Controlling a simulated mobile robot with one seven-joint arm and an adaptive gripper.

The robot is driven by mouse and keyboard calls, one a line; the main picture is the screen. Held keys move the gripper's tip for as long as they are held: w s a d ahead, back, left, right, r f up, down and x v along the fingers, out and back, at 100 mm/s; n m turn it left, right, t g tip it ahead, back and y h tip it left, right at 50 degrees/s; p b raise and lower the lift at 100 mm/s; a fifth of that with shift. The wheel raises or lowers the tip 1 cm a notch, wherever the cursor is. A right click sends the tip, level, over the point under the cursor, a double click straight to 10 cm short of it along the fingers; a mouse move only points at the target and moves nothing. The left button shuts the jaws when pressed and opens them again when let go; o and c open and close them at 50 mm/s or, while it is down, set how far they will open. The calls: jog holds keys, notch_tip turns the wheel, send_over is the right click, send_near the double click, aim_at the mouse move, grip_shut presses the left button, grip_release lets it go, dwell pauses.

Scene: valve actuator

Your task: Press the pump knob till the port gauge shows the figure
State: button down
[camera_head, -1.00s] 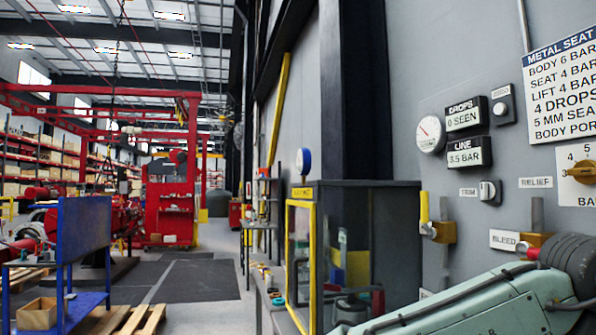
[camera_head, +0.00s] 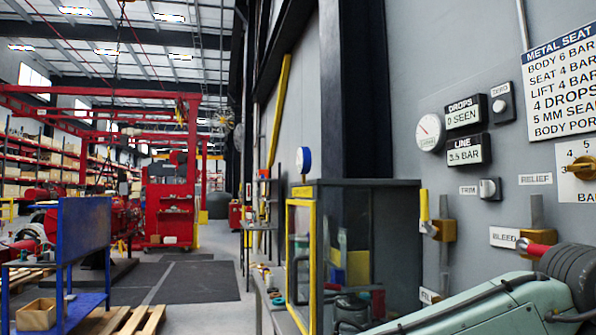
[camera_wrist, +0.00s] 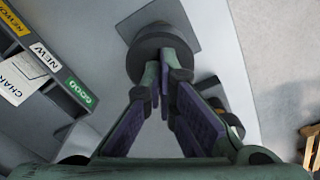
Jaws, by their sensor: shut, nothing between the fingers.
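In the wrist view my gripper (camera_wrist: 173,62) is shut and empty. Its fingertips are over a round dark grey knob (camera_wrist: 150,52) on a square grey plate (camera_wrist: 178,22). They overlap the knob in the picture; I cannot tell whether they touch it. No label on this knob shows. In the head view a white round gauge (camera_head: 430,132) is on the wall, its figures too small to read. The line display (camera_head: 463,150) beside it seems to read 3.5 BAR. My gripper is outside the head view.
A drops display (camera_head: 463,114) shows 0 SEEN. A trim knob (camera_head: 489,189), zero button (camera_head: 501,104) and yellow-handled valve (camera_head: 437,229) are on the wall. A yellow-framed glass cabinet (camera_head: 302,262) stands left of them. A labelled rack (camera_wrist: 52,62) is at left in the wrist view.

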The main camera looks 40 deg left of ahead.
jog(key=shift+f+b, duration=0.45)
jog(key=shift+f, duration=0.4)
jog(key=shift+r+p, duration=1.85)
jog(key=shift+p, duration=0.3)
